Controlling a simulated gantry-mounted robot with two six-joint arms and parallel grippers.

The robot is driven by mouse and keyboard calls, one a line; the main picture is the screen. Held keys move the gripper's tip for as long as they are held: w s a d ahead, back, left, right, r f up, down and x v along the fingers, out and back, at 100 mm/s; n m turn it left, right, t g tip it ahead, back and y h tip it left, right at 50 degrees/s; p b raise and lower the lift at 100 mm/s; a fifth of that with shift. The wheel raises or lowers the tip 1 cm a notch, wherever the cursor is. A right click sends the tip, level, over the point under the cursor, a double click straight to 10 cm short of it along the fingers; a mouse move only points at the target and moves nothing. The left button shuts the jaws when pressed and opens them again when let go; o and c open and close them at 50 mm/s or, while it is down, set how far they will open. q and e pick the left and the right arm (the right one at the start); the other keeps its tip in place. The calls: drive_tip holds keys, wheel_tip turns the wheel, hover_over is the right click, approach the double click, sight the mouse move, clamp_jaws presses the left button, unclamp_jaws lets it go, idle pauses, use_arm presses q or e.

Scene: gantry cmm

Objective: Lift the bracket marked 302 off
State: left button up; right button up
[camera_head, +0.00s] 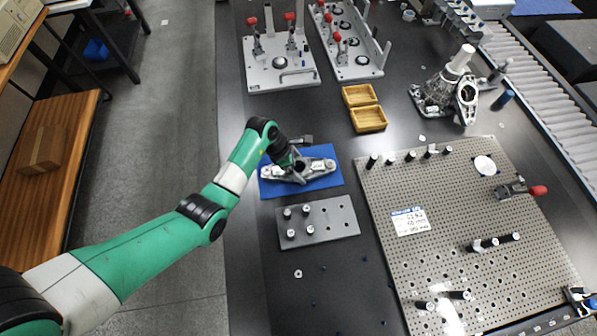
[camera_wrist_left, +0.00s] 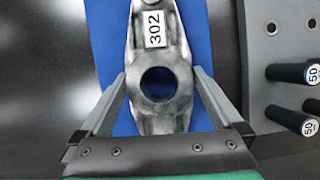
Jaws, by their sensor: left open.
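The metal bracket (camera_head: 298,172) lies flat on a blue mat (camera_head: 330,182) in the head view. In the left wrist view the bracket (camera_wrist_left: 172,50) carries a white label reading 302, and it has a large round hole. My left gripper (camera_head: 295,163) is over the middle of the bracket. In the left wrist view its open fingers (camera_wrist_left: 158,85) stand on either side of the bracket around the hole, with gaps showing. I cannot tell how far above the mat the fingertips are. My right gripper is not in view.
A grey plate (camera_head: 345,222) with several black pegs stands just in front of the mat. A large perforated board (camera_head: 440,240) lies to the right. Wooden trays (camera_head: 368,118) and clamp fixtures (camera_head: 280,72) are behind. Small loose parts lie on the dark table.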

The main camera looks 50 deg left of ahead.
sight(305, 166)
use_arm(q)
drive_tip(key=shift+r, duration=0.1)
clamp_jaws()
idle(0.4)
drive_tip(key=shift+r, duration=0.1)
wheel_tip(305, 166, up, 5)
drive_tip(key=p, duration=0.6)
drive_tip(key=shift+f, duration=0.2)
drive_tip(key=s+d+r+p, duration=0.1)
drive_tip(key=d+r+p, duration=0.7)
drive_tip(key=d+p, duration=0.6)
drive_tip(key=p, duration=0.5)
drive_tip(key=shift+s+r, duration=0.15)
drive_tip(key=shift+s, duration=0.1)
